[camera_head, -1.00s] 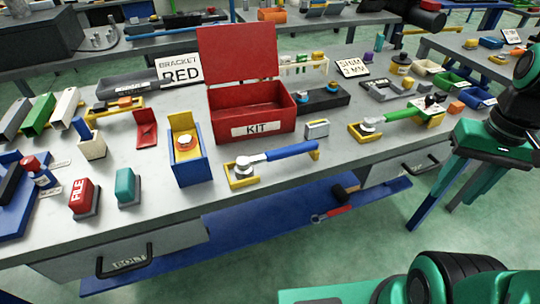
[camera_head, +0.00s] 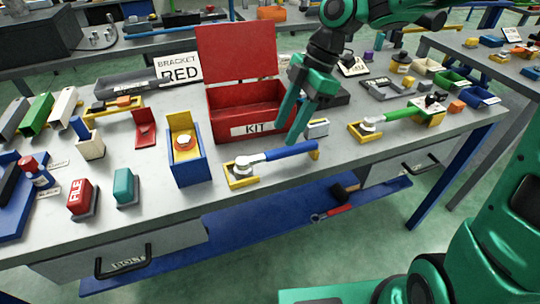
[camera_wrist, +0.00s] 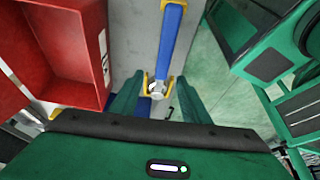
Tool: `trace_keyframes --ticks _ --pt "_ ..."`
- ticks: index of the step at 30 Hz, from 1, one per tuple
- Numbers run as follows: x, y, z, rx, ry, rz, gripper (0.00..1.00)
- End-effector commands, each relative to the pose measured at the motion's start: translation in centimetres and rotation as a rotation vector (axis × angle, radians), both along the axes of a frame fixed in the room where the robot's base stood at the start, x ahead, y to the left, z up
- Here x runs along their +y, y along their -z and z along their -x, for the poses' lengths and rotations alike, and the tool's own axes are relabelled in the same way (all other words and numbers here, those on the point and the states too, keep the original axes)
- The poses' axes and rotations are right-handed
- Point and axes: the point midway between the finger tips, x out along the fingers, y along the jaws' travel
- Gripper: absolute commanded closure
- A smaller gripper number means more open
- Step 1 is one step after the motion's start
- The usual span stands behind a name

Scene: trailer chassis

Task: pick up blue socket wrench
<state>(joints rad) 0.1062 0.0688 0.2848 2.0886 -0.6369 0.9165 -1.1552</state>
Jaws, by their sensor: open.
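The blue socket wrench (camera_head: 284,152) lies in a yellow holder (camera_head: 240,176) near the front edge of the grey workbench, its silver head at the left and its blue handle to the right. In the wrist view the wrench's blue handle (camera_wrist: 171,38) runs up from between the fingers, with the silver head low in the middle. My gripper (camera_head: 292,130) hangs above and just behind the wrench, tilted, in front of the red box. It is open and empty. In the wrist view my gripper (camera_wrist: 158,98) has its two green fingers spread to either side of the wrench.
The open red KIT box (camera_head: 250,105) stands close behind my gripper, lid up. A blue and yellow block holder (camera_head: 187,160) is to the left. A small grey box (camera_head: 317,128) is near the handle's end. A green-handled tool (camera_head: 398,115) lies to the right.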

Motion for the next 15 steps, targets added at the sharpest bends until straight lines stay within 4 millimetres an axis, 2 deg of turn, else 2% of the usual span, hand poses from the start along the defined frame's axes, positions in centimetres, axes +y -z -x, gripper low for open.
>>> trace_keyframes --ticks 3,11,15 --pt "0.6 1.5 0.2 0.002 0.0 0.0 0.58" --pt "1.2 3.1 0.5 0.002 0.001 0.0 0.58" --pt "1.7 5.0 1.0 0.003 0.004 0.002 0.58"
